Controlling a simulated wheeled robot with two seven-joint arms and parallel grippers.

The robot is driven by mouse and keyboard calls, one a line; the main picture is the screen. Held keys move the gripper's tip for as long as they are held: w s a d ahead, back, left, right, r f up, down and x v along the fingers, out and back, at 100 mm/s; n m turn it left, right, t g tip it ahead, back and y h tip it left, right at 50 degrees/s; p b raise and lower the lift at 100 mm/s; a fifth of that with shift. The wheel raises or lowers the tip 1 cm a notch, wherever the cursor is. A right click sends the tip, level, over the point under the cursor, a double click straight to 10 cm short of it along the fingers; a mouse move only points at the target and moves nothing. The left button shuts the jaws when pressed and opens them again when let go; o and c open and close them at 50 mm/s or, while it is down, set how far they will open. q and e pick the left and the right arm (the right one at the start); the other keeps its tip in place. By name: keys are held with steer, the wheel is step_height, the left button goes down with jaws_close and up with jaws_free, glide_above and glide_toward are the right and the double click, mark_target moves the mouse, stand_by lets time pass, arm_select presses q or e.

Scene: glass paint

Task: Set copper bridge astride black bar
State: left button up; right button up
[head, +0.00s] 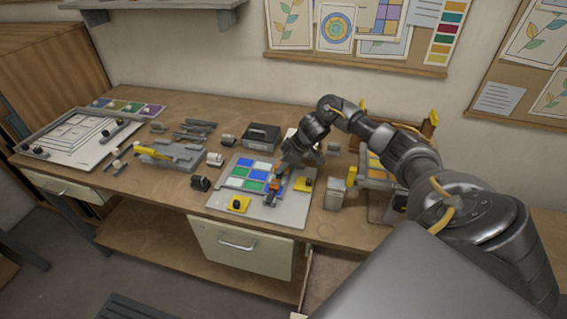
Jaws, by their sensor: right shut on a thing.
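My right gripper (279,178) reaches down over the right part of a grey board (222,198) with blue, green and white glass panes (250,174). It is shut on a small orange-brown piece, which I take to be the copper bridge (273,187). A small dark piece (270,199) shows just below it, perhaps the black bar. I cannot tell whether the two touch or the bridge straddles it. My left gripper is not in view.
Yellow blocks with black knobs sit on the board at front left (239,204) and right (303,185). A grey box (336,193) stands right of the board. A dark case (262,137) stands behind it. Left are a yellow-and-grey tool (168,152) and a white drawing board (75,137).

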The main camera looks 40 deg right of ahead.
steer(key=shift+f, duration=0.4)
steer(key=shift+r+p, duration=0.6)
steer(key=shift+p, duration=0.1)
steer(key=shift+p, duration=0.35)
stand_by(0.7)
steer(key=shift+f, duration=0.15)
stand_by(0.5)
steer(key=shift+f+b, duration=0.35)
steer(key=shift+f, duration=0.15)
steer(key=shift+r+p, duration=0.65)
steer(key=shift+p, duration=0.2)
steer(key=shift+p, duration=0.3)
stand_by(0.7)
